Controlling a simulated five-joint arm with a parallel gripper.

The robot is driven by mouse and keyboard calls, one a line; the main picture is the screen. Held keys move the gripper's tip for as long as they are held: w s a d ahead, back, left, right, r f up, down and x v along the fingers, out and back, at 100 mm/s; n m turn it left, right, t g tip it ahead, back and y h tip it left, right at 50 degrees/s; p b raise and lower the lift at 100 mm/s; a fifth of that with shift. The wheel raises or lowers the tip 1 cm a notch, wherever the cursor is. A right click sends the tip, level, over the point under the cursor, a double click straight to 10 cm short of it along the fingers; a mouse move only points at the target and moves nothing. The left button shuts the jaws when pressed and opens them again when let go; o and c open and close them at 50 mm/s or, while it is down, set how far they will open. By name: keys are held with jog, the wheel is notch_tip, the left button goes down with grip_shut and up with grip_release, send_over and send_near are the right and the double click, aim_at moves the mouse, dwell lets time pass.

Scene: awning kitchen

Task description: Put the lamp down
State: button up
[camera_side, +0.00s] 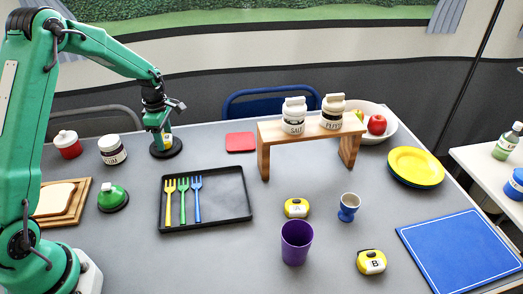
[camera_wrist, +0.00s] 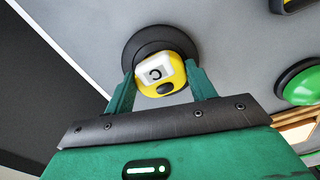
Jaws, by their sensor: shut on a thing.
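My gripper (camera_side: 163,128) points down at the back left of the table. In the wrist view its two green fingers (camera_wrist: 161,90) are shut on a yellow and white block marked C (camera_wrist: 158,73), one finger on each side. The yellow block also shows in the side view (camera_side: 167,138). A round black disc (camera_wrist: 135,48) lies under the block; in the side view the disc (camera_side: 166,150) is on the table. I cannot tell whether the block touches it. Nothing I see is clearly a lamp. A green dome on a black base (camera_side: 113,197) stands nearer the front left.
A black tray (camera_side: 232,210) with coloured forks lies right of my gripper. A white jar (camera_side: 112,150) and red pot (camera_side: 67,144) stand left. Yellow blocks A (camera_side: 296,208) and B (camera_side: 371,262), a purple cup (camera_side: 296,243) and a wooden stand (camera_side: 264,150) are farther right.

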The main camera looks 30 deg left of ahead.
aim_at(164, 138)
dwell(0.3)
jog(key=o, duration=1)
jog(key=shift+f, duration=0.15)
notch_tip(164, 138, up, 12)
jog(key=shift+r, duration=0.2)
dwell(0.4)
